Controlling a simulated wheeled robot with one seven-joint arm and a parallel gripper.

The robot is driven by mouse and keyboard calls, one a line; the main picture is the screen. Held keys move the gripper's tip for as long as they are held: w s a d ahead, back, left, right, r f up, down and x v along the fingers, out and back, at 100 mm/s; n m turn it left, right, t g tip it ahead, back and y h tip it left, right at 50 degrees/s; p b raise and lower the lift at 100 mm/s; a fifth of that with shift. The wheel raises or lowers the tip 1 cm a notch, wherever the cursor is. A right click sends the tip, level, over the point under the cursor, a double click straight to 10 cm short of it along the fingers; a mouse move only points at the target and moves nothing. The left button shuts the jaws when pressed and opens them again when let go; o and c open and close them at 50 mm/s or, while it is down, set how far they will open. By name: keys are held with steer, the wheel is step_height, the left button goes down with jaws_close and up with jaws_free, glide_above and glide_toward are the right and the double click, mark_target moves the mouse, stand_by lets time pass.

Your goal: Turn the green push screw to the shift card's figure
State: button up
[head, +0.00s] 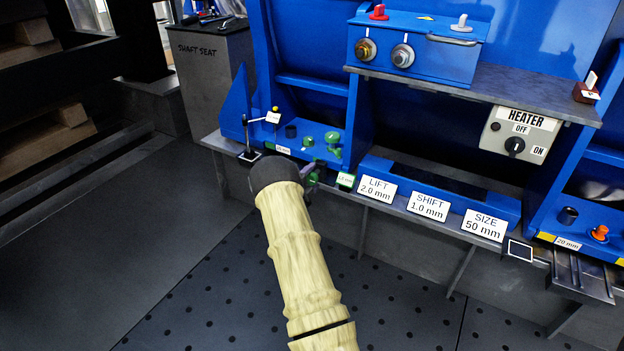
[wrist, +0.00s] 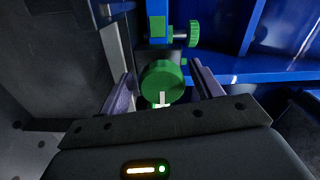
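The shift card (head: 429,207) reads "SHIFT 1.0 mm" on the bench's front edge. The green push screw's round knob (wrist: 162,82) faces me in the wrist view, with a white mark at its lower edge. My gripper (wrist: 160,74) is open, with one finger on each side of the knob and narrow gaps showing. In the head view my gripper (head: 313,172) is at the bench edge and my arm hides most of the screw there. A small green readout tag (head: 345,181) is just right of it, its figure too small to read surely.
Another green knob (wrist: 193,34) stands behind, up and right. The lift card (head: 377,189) and size card (head: 483,225) flank the shift card. A thin black stand (head: 247,140) is left of my gripper. A heater box (head: 518,135) is at right. The floor in front is clear.

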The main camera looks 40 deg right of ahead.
steer(key=shift+r, duration=0.1)
steer(key=shift+s+a+p, duration=0.2)
steer(key=shift+a+p, duration=0.2)
steer(key=shift+a, duration=0.05)
steer(key=p+v, duration=0.6)
steer(key=v, duration=1)
steer(key=shift+a+p, duration=0.2)
steer(key=shift+p, duration=0.2)
stand_by(0.8)
